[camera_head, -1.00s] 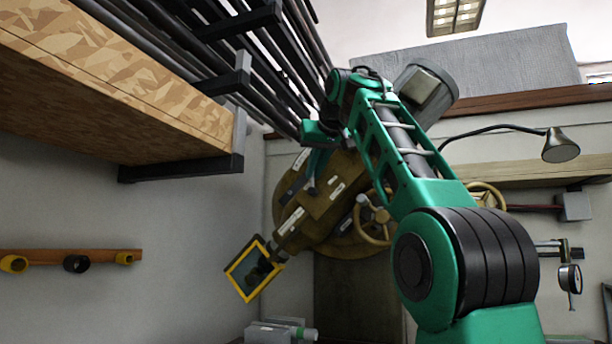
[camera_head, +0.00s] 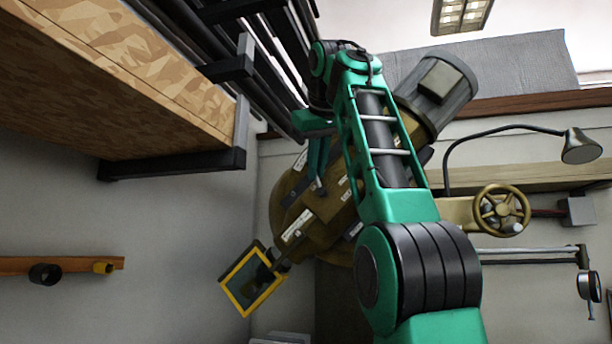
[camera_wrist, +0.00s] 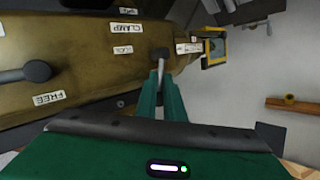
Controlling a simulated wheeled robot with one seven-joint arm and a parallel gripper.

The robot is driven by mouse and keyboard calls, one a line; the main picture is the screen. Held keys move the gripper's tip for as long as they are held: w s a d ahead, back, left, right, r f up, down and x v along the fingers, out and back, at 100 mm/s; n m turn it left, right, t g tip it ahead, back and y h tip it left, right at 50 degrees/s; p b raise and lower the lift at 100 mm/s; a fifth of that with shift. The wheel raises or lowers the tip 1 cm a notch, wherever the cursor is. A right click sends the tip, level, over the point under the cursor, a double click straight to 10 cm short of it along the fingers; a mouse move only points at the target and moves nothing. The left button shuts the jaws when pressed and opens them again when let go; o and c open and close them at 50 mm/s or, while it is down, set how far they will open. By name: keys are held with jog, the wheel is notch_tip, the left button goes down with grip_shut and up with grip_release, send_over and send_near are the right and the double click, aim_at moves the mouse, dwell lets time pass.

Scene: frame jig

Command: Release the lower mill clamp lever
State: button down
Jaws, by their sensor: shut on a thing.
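The mill (camera_head: 325,235) is a brown machine head with white labels, also filling the left of the wrist view (camera_wrist: 85,85). My gripper (camera_head: 318,182) is at its upper face, partly hidden by my arm. In the wrist view my green fingers (camera_wrist: 164,80) are shut on a lever with a dark round knob (camera_wrist: 161,54), which sticks out past the fingertips. Near it are a CLAMP label (camera_wrist: 125,28) and a smaller label (camera_wrist: 122,49). A second dark-knobbed lever (camera_wrist: 36,71) lies at left, apart from my gripper, near a FREE label (camera_wrist: 48,97).
A yellow-framed screen (camera_head: 252,282) hangs at the mill's lower left. A chipboard shelf (camera_head: 130,85) and dark bars (camera_head: 235,68) are close at upper left. A handwheel (camera_head: 501,210) and lamp (camera_head: 581,146) are at right. The left wall is mostly bare.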

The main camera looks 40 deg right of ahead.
jog(key=shift+a+r, duration=0.15)
jog(key=shift+r, duration=0.05)
jog(key=c, duration=2.2)
grip_release()
jog(key=shift+w+a, duration=0.1)
jog(key=shift+o, duration=0.2)
jog(key=shift+f, duration=0.1)
